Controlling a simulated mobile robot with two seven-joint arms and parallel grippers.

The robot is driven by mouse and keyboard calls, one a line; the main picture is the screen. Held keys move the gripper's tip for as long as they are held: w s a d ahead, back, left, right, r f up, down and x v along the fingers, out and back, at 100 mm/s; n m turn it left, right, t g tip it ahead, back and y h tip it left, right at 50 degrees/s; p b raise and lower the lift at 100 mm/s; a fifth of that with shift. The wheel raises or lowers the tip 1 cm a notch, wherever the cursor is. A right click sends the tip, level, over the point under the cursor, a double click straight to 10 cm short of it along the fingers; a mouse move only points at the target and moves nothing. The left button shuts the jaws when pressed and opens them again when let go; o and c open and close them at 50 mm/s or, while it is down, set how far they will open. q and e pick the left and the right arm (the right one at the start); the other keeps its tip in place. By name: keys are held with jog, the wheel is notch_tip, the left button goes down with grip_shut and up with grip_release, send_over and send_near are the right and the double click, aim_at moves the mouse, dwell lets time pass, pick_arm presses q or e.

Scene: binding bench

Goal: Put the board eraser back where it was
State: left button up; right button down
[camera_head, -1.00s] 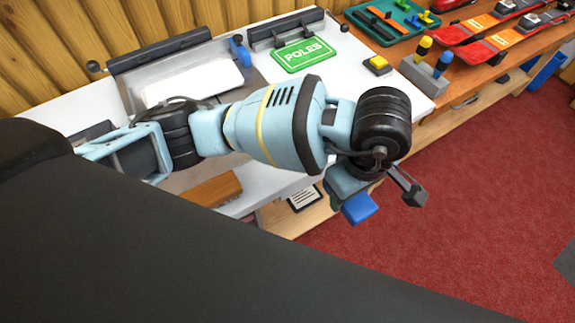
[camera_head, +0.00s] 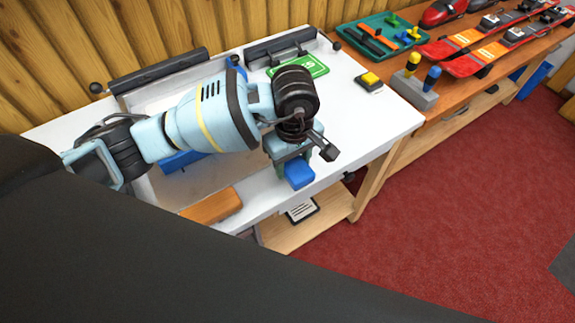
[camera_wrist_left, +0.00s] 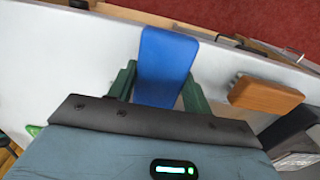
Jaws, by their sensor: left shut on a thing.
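My left gripper (camera_head: 292,158) is shut on a blue block, which looks like the board eraser (camera_head: 299,174), over the front right part of the white bench top (camera_head: 350,125). In the left wrist view the blue eraser (camera_wrist_left: 168,58) sits between the green fingers (camera_wrist_left: 158,88) and sticks out past them. I cannot tell whether it touches the bench. My right gripper is not in view.
An orange-brown block (camera_head: 212,206) lies near the bench's front edge. Another blue thing (camera_head: 180,160) shows partly behind my arm. Skis (camera_head: 480,45) lie on the wooden bench.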

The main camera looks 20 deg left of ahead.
aim_at(288, 169)
pick_arm(q)
jog(key=shift+w+a, duration=0.15)
jog(key=shift+a, duration=0.15)
jog(key=f, duration=0.3)
jog(key=shift+w+a, duration=0.1)
jog(key=shift+a, duration=0.25)
jog(key=shift+f, duration=0.3)
jog(key=shift+f, duration=0.15)
jog(key=o, duration=0.9)
jog(key=shift+o, duration=0.2)
